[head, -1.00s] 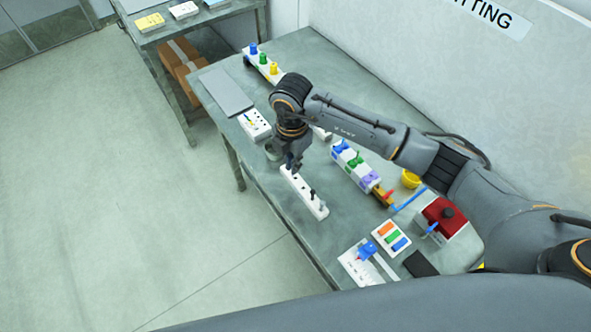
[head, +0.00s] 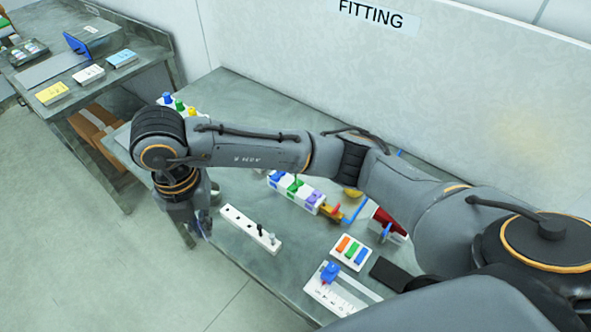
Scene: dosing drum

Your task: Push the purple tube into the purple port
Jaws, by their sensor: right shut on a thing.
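A white block (head: 304,200) stands mid-table and carries blue, green and purple parts in a row. The purple part (head: 314,197) is at its right end, and I cannot tell whether it is the port. My right gripper (head: 204,230) points down near the table's front edge, just left of a white strip with holes (head: 238,224). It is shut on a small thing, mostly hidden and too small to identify. The purple part is well to the right of this gripper. I cannot make out a separate purple tube. My left gripper is out of view.
A white tray with orange, green and blue pieces (head: 351,251) lies at the right, with a black pad (head: 389,272) beside it. A red-topped box (head: 388,226) stands behind them. My right arm spans the table and hides part of it.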

